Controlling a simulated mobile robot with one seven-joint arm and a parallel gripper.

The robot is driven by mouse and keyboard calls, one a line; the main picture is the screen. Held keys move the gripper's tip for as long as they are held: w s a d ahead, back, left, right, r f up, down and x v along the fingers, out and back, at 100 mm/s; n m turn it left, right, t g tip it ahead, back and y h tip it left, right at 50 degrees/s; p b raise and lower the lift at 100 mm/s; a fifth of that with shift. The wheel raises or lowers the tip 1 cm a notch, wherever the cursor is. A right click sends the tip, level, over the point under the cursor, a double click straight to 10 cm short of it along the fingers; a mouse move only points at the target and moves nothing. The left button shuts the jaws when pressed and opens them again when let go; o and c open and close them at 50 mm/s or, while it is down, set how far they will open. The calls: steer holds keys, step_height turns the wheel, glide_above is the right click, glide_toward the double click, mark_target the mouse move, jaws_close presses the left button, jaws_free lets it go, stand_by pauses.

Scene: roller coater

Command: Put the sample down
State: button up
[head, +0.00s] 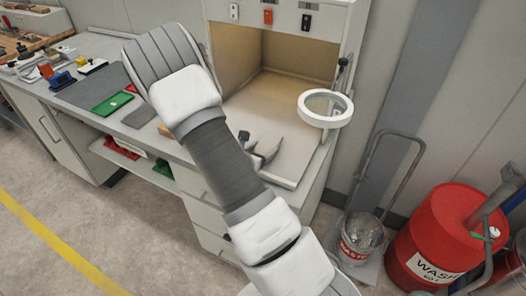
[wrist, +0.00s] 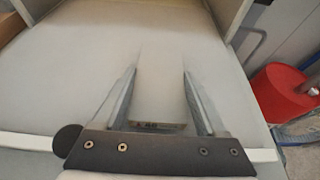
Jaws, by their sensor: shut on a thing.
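The sample appears as a pale flat panel (wrist: 158,104) between the two fingers in the wrist view, with a small dark marking along its near edge. My gripper (wrist: 158,74) is shut on it. Below and beyond is the pale floor of an open booth (head: 290,100); whether the panel touches that floor I cannot tell. In the head view my gripper (head: 266,151) is over the front part of the booth floor, partly hidden by my arm. The panel cannot be made out there.
A white ring lamp (head: 326,108) stands at the booth's right front. A red drum (head: 440,235) and a bucket (head: 362,238) stand on the right. The booth floor looks clear.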

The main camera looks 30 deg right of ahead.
steer(key=shift+f, duration=0.55)
steer(key=shift+f, duration=0.2)
steer(key=o, duration=1.3)
steer(key=shift+r, duration=0.15)
